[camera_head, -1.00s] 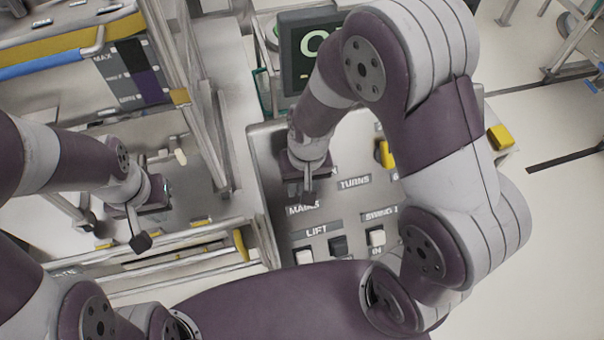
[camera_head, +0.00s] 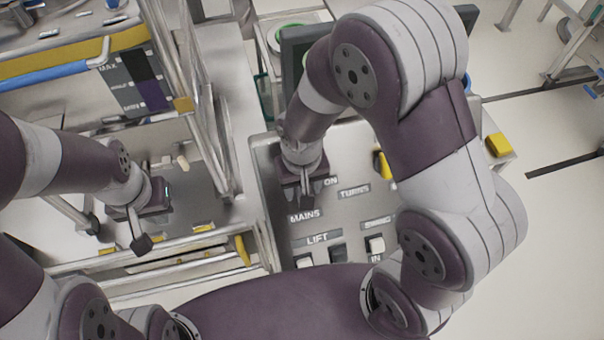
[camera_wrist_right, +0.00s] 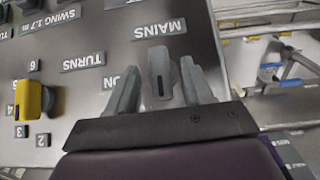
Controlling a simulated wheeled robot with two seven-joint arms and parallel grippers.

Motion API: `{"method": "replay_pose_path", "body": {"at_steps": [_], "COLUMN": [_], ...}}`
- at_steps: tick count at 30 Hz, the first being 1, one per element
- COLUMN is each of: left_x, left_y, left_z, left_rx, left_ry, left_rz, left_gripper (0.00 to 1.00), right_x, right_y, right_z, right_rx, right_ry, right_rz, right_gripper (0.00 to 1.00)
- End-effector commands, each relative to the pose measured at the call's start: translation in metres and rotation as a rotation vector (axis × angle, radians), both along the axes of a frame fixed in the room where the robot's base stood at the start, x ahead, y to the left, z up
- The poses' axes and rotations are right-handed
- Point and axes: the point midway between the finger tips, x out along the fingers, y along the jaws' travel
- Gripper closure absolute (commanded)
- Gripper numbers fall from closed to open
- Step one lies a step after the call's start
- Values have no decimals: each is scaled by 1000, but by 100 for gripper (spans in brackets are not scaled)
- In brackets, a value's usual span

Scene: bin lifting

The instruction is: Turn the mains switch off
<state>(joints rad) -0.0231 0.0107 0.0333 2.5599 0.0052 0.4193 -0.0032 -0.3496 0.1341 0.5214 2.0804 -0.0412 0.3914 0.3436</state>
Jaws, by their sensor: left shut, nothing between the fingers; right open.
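The mains switch (camera_wrist_right: 160,72) is a grey knob with a dark slot, beside the "MAINS" label in the right wrist view. An "ON" label is partly hidden behind a finger. My right gripper (camera_wrist_right: 161,88) is open, with one finger on each side of the knob; whether they touch it is unclear. In the head view my right gripper (camera_head: 306,196) is over the panel (camera_head: 270,190) near the "MAINS" label and hides the switch. My left gripper (camera_head: 141,244) is shut and empty, away from the panel at left.
A yellow knob (camera_wrist_right: 34,101) on a numbered dial stands beside the switch under "TURNS". Lift and swing rocker switches (camera_head: 338,252) are lower on the panel. A dark screen (camera_head: 291,62) stands behind my right arm. A metal frame and rails (camera_head: 200,235) lie left.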

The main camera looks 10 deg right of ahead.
Motion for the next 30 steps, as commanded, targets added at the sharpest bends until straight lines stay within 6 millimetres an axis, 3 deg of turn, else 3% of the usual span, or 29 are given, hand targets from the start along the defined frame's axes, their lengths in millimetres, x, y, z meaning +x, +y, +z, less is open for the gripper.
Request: {"method": "replay_pose_path", "body": {"at_steps": [6, 12, 17, 30], "left_x": [0, 0, 0, 0], "left_y": [0, 0, 0, 0], "left_z": [-14, -19, -20, -19], "left_rx": [0, 0, 0, 0], "left_ry": [0, 0, 0, 0], "left_rz": [0, 0, 0, 0], "left_gripper": [100, 100, 100, 100], "right_x": [1, 1, 0, 1], "right_y": [1, 1, 1, 1], "right_z": [58, 96, 105, 105], "right_rx": [3, 3, 2, 1], "right_ry": [-8, -5, -1, -1], "right_rz": [0, -1, 0, 2], "right_gripper": [49, 49, 49, 49]}}
